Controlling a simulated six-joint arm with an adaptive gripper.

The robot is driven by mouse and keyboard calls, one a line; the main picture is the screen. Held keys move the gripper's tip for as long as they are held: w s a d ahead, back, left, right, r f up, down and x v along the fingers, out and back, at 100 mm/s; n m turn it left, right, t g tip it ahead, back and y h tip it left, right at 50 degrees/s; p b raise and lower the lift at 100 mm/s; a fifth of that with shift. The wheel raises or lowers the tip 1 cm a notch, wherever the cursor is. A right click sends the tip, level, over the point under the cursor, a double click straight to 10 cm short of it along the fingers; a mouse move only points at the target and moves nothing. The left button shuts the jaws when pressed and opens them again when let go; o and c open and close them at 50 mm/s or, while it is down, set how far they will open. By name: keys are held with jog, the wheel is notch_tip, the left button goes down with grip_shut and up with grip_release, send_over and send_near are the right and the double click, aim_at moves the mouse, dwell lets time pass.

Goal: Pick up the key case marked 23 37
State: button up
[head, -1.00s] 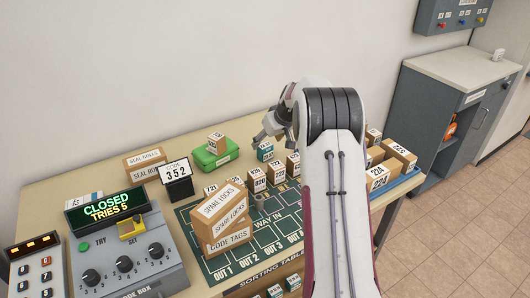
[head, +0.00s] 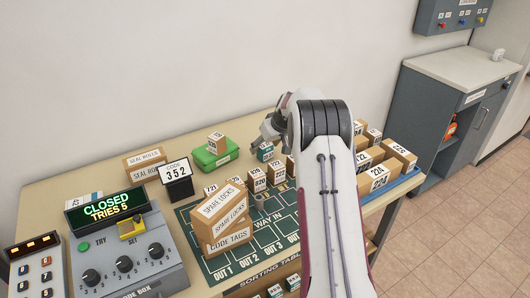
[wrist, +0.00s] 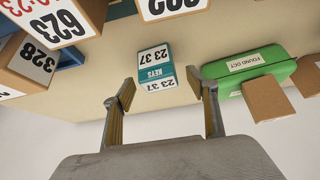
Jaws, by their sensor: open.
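The key case (wrist: 156,70) is a small teal and white box marked 23 37 and KEYS. In the wrist view it stands on the table just beyond the gap between my fingertips, apart from both. My gripper (wrist: 163,95) is open and empty, with one finger to each side of the case's line. In the head view the key case (head: 265,152) shows as a small teal box just below my gripper (head: 268,138), which is partly hidden by my arm.
A green box marked FOUND (wrist: 255,68) lies close to the right finger in the wrist view, with brown boxes against it. Numbered cartons, such as 328 (wrist: 33,58) and 623 (wrist: 62,22), stand left.

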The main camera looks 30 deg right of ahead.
jog(key=shift+w+f, duration=0.2)
jog(key=shift+f, duration=0.15)
dwell(0.3)
jog(key=c, duration=1.3)
